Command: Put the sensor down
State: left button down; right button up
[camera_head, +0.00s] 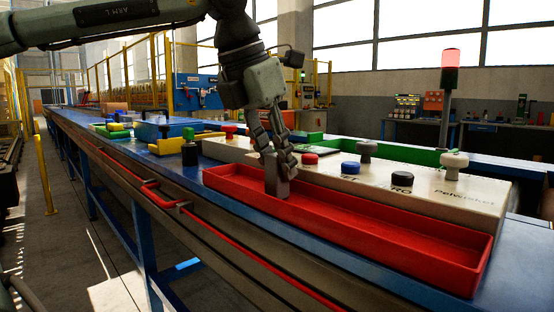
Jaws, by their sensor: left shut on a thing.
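My left gripper (275,160) comes down from above over the long red tray (400,233) and points downward. It is shut on a small dark grey upright block, which I take to be the sensor (277,187). The sensor is at the left part of the tray, with its lower end inside the tray's outline. I cannot tell whether it touches the tray floor. The fingers hide its upper part. My right gripper is not in view.
Behind the tray is a white panel (440,204) with red, blue, black and grey knobs. The tray's right part is empty. A red-topped signal post (449,75) stands behind.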

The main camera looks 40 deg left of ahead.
pick_arm(q)
jog(key=shift+f, duration=0.15)
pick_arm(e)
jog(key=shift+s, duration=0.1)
pick_arm(q)
jog(key=c, duration=1.3)
grip_release()
jog(key=shift+o, duration=0.2)
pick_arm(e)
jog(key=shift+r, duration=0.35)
pick_arm(q)
jog(key=shift+r, duration=0.4)
jog(key=v, duration=1.1)
jog(key=shift+s+r+p, duration=0.15)
jog(key=shift+r+p, duration=0.15)
jog(key=shift+p, duration=0.15)
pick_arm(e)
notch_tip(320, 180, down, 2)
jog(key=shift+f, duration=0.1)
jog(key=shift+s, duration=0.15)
